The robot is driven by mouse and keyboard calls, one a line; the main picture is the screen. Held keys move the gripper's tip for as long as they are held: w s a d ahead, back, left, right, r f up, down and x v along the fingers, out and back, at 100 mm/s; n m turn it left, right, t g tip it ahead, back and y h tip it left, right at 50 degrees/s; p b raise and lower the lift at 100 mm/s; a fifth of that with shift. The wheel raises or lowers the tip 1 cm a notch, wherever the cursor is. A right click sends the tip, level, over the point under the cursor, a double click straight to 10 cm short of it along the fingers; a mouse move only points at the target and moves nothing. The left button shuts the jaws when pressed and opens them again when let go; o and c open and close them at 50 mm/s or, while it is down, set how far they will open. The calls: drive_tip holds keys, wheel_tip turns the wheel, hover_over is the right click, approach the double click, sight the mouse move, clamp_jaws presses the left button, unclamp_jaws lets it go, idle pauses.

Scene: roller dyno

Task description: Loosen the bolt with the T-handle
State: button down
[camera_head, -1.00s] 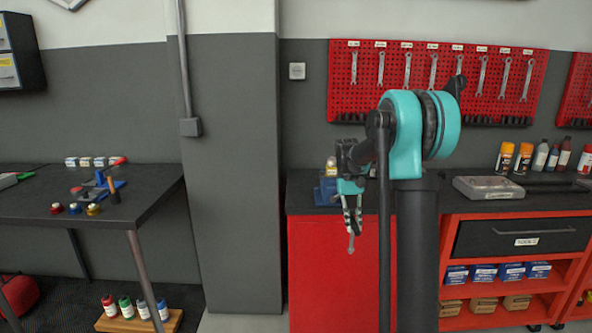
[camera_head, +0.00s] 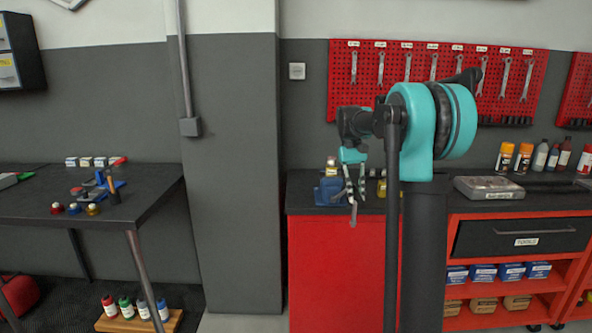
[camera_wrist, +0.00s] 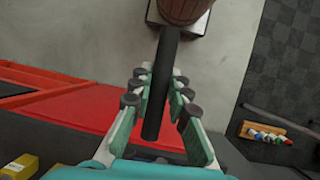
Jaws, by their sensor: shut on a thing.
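My gripper (camera_wrist: 160,88) points down in the wrist view, with its teal fingers on both sides of a dark rod (camera_wrist: 158,105). A brown ribbed piece (camera_wrist: 184,9) shows at the rod's upper end; I cannot tell whether they are joined. I cannot be sure that this rod is the T-handle. In the head view my gripper (camera_head: 354,190) is small, in front of the red cabinet's dark top, with a thin grey tip (camera_head: 353,218) below the fingers. No bolt can be made out. A blue device with an upright orange-brown piece (camera_head: 111,187) stands on the left table.
The dark left table (camera_head: 30,205) carries several coloured caps. The red cabinet (camera_head: 340,270) has a blue item (camera_head: 328,190) on top, close behind my gripper. A grey pillar (camera_head: 235,180) stands between. A wooden tray of bottles (camera_head: 172,321) lies on the floor.

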wheel_tip(320, 180, up, 20)
drive_tip(key=shift+r, duration=0.25)
idle(1.0)
